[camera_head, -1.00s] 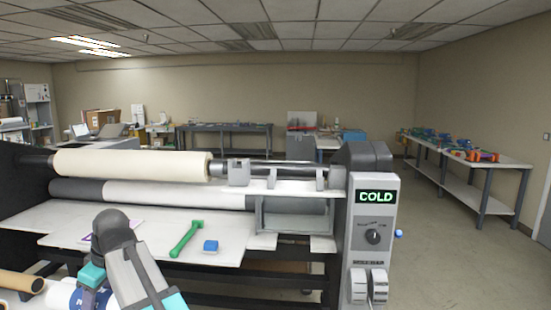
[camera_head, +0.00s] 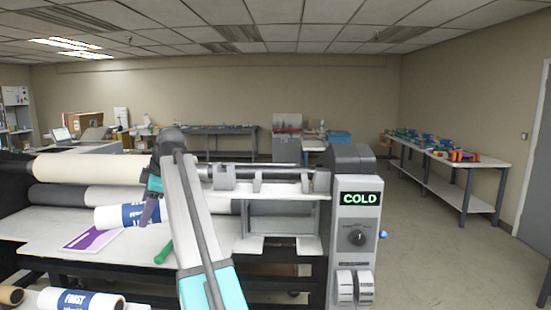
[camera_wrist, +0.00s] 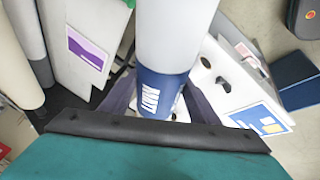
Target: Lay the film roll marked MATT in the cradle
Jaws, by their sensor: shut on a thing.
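A white film roll (camera_head: 111,217) with a blue label band is held in my gripper (camera_head: 152,208), above the laminator's front table. In the wrist view the roll (camera_wrist: 176,35) runs away from me between the dark fingers (camera_wrist: 160,104), which close around its blue band. White lettering on the band is sideways and partly hidden, so I cannot read it surely. Grey open-topped brackets along the laminator's top, which look like the cradle (camera_head: 225,180), stand right of my arm, empty. Another roll, marked FROST (camera_head: 75,300), lies low at front left.
A cream roll (camera_head: 90,167) lies on the laminator at left. A purple-and-white sheet (camera_head: 93,239) and a green-handled tool (camera_head: 163,252) lie on the table (camera_head: 45,225). The control post (camera_head: 357,230) reads COLD. Open floor lies to the right.

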